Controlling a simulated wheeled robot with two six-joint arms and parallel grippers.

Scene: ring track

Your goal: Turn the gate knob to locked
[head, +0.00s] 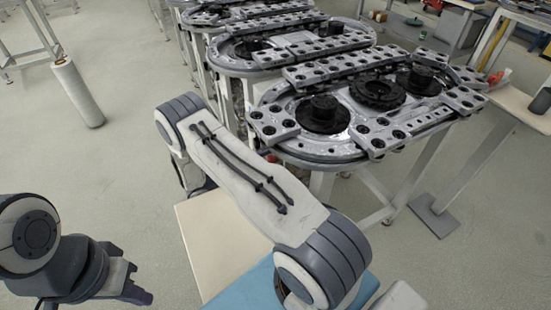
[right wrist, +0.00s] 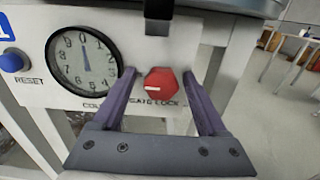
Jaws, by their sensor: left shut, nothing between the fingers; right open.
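In the right wrist view the red gate knob (right wrist: 163,84) sits on a white panel (right wrist: 32,85), above lettering that reads "GATE LOCK", partly covered by my gripper. A short white mark shows on the left part of the knob. My right gripper (right wrist: 158,76) is open, with one finger on each side of the knob in the picture. I cannot tell whether the fingers touch it. My left gripper (head: 135,287) is shut and empty at the lower left of the head view, far from the panel.
Left of the knob are a round dial (right wrist: 85,62) and a blue RESET button (right wrist: 13,61). The ring track (head: 300,152) stands on a framed table. Open floor lies left, around a white roll (head: 78,92).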

